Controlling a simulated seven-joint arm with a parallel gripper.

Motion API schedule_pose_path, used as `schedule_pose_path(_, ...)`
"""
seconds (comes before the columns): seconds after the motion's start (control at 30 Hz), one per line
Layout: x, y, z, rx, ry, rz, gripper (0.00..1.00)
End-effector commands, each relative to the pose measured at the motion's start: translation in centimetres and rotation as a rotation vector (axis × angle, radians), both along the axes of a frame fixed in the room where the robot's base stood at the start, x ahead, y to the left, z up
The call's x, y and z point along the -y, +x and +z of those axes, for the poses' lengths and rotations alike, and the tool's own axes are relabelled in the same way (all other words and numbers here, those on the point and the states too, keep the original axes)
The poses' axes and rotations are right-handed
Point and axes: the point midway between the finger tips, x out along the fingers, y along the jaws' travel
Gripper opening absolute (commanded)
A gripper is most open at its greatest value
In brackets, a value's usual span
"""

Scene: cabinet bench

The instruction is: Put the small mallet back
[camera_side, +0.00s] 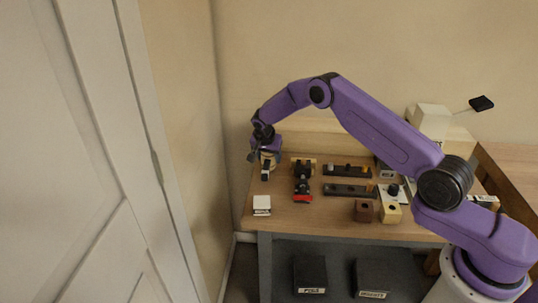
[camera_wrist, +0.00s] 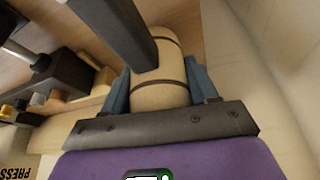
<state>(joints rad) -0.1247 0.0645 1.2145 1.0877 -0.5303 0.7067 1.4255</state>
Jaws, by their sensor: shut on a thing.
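The small mallet has a pale wooden barrel-shaped head with dark bands, seen in the wrist view (camera_wrist: 163,95), and a dark handle. My gripper (camera_wrist: 160,88) is shut on the head, with a blue-grey finger on each side. The handle extends from the head toward the top left of the wrist view. In the side view my gripper (camera_side: 266,148) is over the back left of the bench, with the mallet (camera_side: 268,158) partly hidden beneath it. I cannot tell whether the mallet touches the bench.
A black tool with a red part (camera_side: 303,185) stands just right of the mallet. Two dark racks (camera_side: 347,190), a brown block (camera_side: 364,210) and a cream block (camera_side: 390,214) lie farther right. A white labelled block (camera_side: 262,204) sits at the front left. The wall is close on the left.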

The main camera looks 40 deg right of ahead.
Motion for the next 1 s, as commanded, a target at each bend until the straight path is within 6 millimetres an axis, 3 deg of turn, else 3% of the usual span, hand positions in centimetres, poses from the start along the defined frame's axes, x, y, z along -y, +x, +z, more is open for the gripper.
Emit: schedule_pose_path(1.0, -0.02, 0.08, -0.79, 0.002, 0.000, 0.000, 0.09)
